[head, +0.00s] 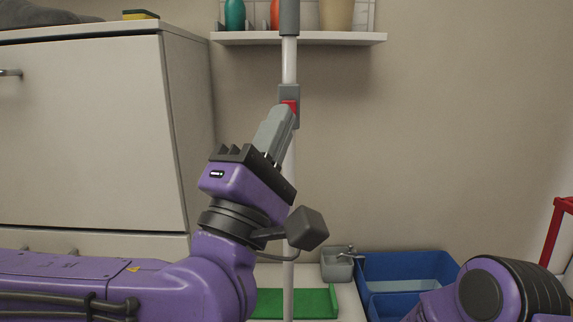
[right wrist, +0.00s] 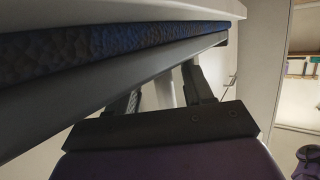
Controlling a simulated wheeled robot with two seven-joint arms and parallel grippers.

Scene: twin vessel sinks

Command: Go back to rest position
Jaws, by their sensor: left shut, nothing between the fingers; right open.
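My left gripper (head: 288,108) is raised in the middle of the head view, its fingers pointing up and shut with nothing visible between them. The fingertips overlap a grey and red fitting (head: 289,91) on a white vertical pole (head: 289,60); I cannot tell whether they touch. My right gripper (right wrist: 168,88) is open in the right wrist view, its fingers partly hidden by a grey-edged ledge (right wrist: 90,98) crossing close in front. In the head view only a purple and black part of my right arm shows at the bottom right; its gripper is out of that view.
A white cabinet (head: 85,130) stands at the left. A wall shelf (head: 340,38) holds bottles at the top. Below are a blue basin (head: 405,270), a small grey container (head: 338,264) and a green tray (head: 318,303). A red frame (head: 555,235) stands at the right edge.

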